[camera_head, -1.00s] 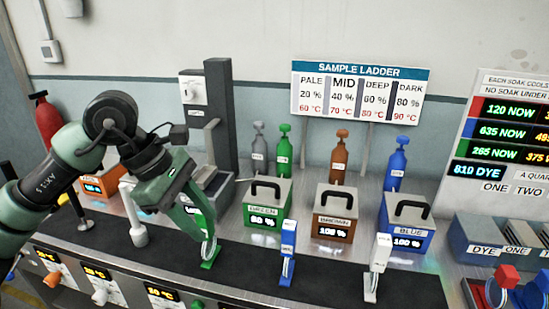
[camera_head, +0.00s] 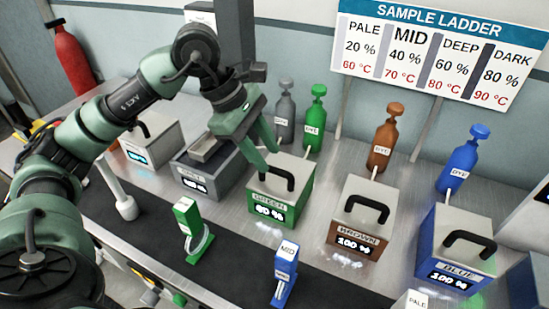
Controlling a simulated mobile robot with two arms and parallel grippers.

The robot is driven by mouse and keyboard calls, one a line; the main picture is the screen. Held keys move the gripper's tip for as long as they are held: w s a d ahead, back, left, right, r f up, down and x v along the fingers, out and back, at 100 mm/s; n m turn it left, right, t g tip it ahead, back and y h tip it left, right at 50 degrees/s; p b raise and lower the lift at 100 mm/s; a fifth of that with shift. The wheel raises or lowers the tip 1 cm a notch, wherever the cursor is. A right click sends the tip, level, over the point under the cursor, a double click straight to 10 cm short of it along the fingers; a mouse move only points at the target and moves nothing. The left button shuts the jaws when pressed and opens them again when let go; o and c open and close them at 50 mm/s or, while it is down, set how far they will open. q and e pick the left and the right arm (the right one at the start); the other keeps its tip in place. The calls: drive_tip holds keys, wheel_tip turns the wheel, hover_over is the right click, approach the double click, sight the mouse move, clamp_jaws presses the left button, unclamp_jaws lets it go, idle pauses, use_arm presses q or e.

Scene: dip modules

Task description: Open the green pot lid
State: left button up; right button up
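The green pot (camera_head: 280,212) is a box with a green front labelled GREEN and a 60 % display. Its pale lid (camera_head: 300,168) is down and has a black loop handle (camera_head: 276,176). My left gripper (camera_head: 268,161) is over the back left part of this lid, just behind the handle. Its two green fingers are apart with nothing seen between them. I cannot tell whether a finger touches the lid or handle. My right gripper is not in view.
A grey pot (camera_head: 205,172) stands left of the green one; brown (camera_head: 357,225) and blue (camera_head: 455,255) pots stand right. Dye bottles, including a green one (camera_head: 315,115), stand behind. A green-tagged clip (camera_head: 188,212) and blue-tagged clip (camera_head: 286,262) stand on the dark strip in front.

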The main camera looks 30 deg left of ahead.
sight(277, 169)
use_arm(q)
drive_tip(key=shift+x, duration=1.95)
drive_tip(key=shift+w, duration=0.1)
clamp_jaws()
